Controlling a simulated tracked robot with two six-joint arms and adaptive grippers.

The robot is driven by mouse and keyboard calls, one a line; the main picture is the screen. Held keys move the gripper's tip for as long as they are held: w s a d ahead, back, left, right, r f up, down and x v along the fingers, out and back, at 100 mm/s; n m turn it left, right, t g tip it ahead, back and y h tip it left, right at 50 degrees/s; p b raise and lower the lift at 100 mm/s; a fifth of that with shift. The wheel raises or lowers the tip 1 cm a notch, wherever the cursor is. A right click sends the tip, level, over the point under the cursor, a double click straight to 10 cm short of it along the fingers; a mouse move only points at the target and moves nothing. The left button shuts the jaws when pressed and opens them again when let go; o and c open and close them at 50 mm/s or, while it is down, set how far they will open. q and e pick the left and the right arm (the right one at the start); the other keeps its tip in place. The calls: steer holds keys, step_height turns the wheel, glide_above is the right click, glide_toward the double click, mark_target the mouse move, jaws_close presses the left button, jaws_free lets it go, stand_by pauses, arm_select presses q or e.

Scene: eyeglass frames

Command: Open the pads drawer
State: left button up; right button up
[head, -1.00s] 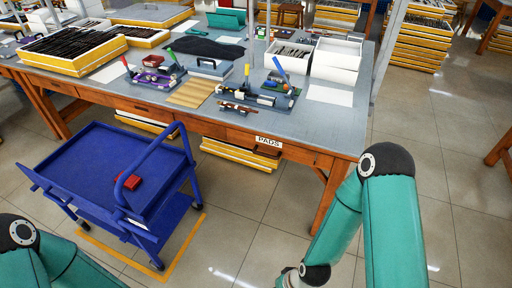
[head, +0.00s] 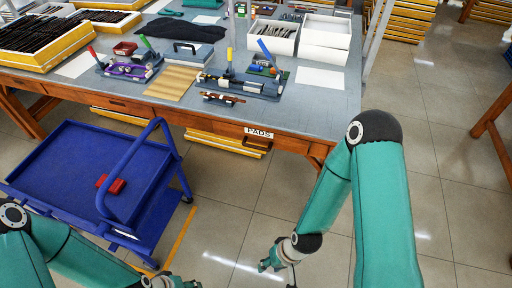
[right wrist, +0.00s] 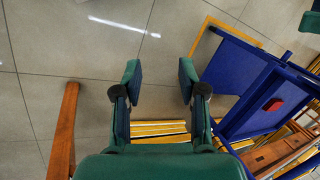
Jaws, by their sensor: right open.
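The pads drawer (head: 230,134) is in the front edge of the wooden workbench, under a white PADS label (head: 258,132). A dark handle shows just below the label, and the drawer looks shut. My right gripper (head: 277,266) hangs over the floor in front of the bench, below and apart from the drawer. In the right wrist view its two fingers (right wrist: 160,82) are spread with only floor between them. My left gripper (head: 172,283) is cut off by the bottom edge of the head view, so its jaws cannot be judged.
A blue cart (head: 70,165) with a red box (head: 112,185) stands left of the drawer. The bench top (head: 325,112) carries trays, tools and white boxes. Yellow-edged stacks (head: 225,142) lie under the bench. The floor (head: 300,190) before the drawer is clear.

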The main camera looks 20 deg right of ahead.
steer(key=w+f+n+t+h+b, duration=0.1)
steer(key=w+f+n+t+b, duration=0.25)
steer(key=w+b, duration=0.45)
steer(key=n+t+h+b, duration=0.6)
steer(key=n+t+b, duration=0.65)
steer(key=b, duration=0.55)
glide_toward(256, 148)
steer(key=shift+n+g, duration=0.4)
steer(key=b+x, duration=0.2)
steer(key=x, duration=0.8)
steer(key=shift+w+d, duration=0.1)
steer(key=shift+w, duration=0.3)
jaws_close()
